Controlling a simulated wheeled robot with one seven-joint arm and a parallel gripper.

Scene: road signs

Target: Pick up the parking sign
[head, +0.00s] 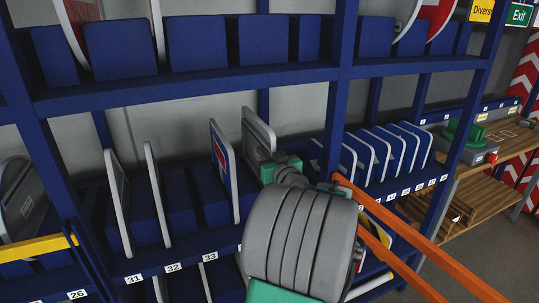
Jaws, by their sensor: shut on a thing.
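My gripper (281,168), with green finger parts, is in the middle of the head view at the blue rack. It is shut on the edge of an upright, slightly tilted sign with a grey back (258,133). The face of this sign is turned away, so I cannot read whether it is the parking sign. My grey arm hides the area below and in front of it. Just left stands a blue-and-red sign (219,158) with a pale rim, seen almost edge-on.
Pale-edged signs (156,193) stand in numbered slots to the left. Several blue signs (385,152) stand in a row on the right. A rack upright (338,120) and orange bars (420,240) are close to my arm. A wooden bench (500,150) stands far right.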

